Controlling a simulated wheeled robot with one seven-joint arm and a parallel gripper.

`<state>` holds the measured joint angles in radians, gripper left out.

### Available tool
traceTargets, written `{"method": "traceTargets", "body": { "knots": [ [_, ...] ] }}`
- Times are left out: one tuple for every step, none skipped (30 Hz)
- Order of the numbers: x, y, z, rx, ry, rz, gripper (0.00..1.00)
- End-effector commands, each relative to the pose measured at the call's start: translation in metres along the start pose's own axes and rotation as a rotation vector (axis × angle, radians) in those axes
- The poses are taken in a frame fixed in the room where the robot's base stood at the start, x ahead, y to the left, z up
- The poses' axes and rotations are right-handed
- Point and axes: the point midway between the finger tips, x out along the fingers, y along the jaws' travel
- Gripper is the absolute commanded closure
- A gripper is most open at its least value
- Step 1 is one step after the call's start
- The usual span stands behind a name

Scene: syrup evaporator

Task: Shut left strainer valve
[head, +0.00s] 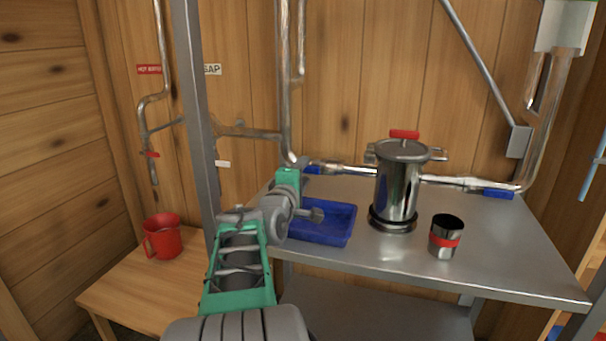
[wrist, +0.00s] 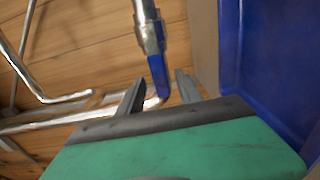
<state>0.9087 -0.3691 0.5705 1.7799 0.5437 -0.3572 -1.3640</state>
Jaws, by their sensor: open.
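The left strainer valve has a blue handle (head: 313,170) on the metal pipe at the back of the steel table, left of the strainer pot (head: 397,185). In the wrist view the handle (wrist: 158,76) looks roughly in line with its pipe. My gripper (wrist: 160,78) is open, with one dark finger on each side of the handle's end. I see no finger clearly touching it; how deep it sits between them is hard to tell. In the head view the green gripper body (head: 288,177) is beside the handle, and its fingers are mostly hidden.
A blue tray (head: 345,222) lies just right of my gripper. A red-banded steel cup (head: 446,236) stands in front of the pot. A second blue valve handle (head: 498,194) is at the right. A grey post (head: 196,120) and a red mug (head: 162,237) are left.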

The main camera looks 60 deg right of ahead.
Motion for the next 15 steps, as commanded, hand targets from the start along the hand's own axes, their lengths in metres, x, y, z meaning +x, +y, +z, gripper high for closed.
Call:
{"method": "traceTargets", "body": {
  "knots": [
    [-0.0002, 0.0000, -0.0001, 0.000, 0.000, 0.000, 0.58],
    [-0.0002, 0.0000, -0.0002, 0.000, 0.000, 0.000, 0.61],
    [-0.0002, 0.0000, -0.0002, 0.000, 0.000, 0.000, 0.64],
    [-0.0003, -0.0001, -0.0002, 0.000, 0.000, 0.000, 0.66],
    [-0.0003, -0.0001, -0.0002, 0.000, 0.000, 0.000, 0.69],
    [-0.0003, -0.0001, -0.0002, 0.001, 0.000, 0.000, 0.72],
    [-0.0004, -0.0001, -0.0002, 0.001, 0.000, 0.000, 0.75],
    [-0.0004, -0.0001, -0.0002, 0.001, 0.000, 0.000, 0.77],
    [-0.0004, -0.0001, -0.0002, 0.001, 0.000, 0.000, 0.80],
    [-0.0004, -0.0001, -0.0002, 0.001, 0.000, 0.000, 0.83],
    [-0.0004, -0.0001, -0.0002, 0.001, 0.000, -0.001, 0.85],
    [-0.0004, -0.0001, -0.0002, 0.001, 0.000, -0.001, 0.88],
    [-0.0004, -0.0001, -0.0002, 0.001, 0.000, -0.001, 0.91],
    [-0.0004, -0.0002, -0.0002, 0.001, 0.000, -0.001, 0.93],
    [-0.0004, -0.0002, -0.0002, 0.001, 0.000, -0.001, 0.97]
  ]
}}
